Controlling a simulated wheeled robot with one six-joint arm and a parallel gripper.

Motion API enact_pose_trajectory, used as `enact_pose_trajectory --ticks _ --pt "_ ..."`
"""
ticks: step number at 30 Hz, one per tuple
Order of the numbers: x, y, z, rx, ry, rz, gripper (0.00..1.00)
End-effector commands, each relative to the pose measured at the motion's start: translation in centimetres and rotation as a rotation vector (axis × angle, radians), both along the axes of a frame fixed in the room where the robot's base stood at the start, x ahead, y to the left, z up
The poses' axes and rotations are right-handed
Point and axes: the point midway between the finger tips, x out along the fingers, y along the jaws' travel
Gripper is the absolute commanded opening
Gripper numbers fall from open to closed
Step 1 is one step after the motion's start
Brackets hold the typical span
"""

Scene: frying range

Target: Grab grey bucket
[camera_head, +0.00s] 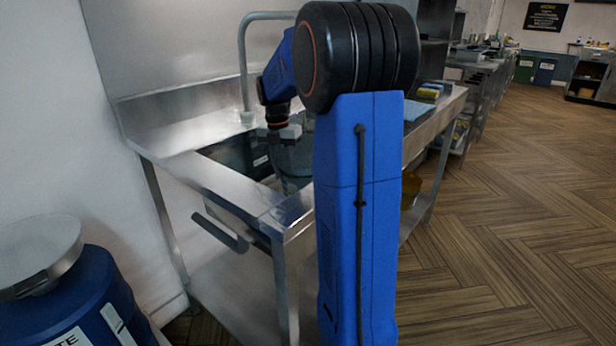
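My gripper (287,143) points down over the metal sink (262,203), at the end of my blue arm. Its fingers are small and dark here, so I cannot tell whether they are open or shut. A dull grey-blue rounded shape (293,168) sits in the sink basin directly below and around the fingertips. It may be the grey bucket, but its outline is unclear. My upright blue arm link hides its right side. I cannot tell whether the gripper touches it.
A curved faucet (243,70) rises behind the sink. The steel counter continues right, with a blue cloth (417,110) and yellow items (430,91) on it. A blue bin (75,300) stands at lower left. Wooden floor (520,210) is clear to the right.

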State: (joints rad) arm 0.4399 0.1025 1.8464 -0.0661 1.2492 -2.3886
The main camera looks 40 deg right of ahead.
Motion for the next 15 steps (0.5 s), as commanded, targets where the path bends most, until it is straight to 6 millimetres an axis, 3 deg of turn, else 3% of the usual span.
enact_pose_trajectory --ticks 3,6,15 --pt "0.01 0.00 0.02 0.000 0.000 0.000 0.23" --pt "0.01 0.00 0.03 0.000 0.000 0.000 0.00" --pt "0.02 0.01 0.04 0.000 0.000 0.000 0.00"
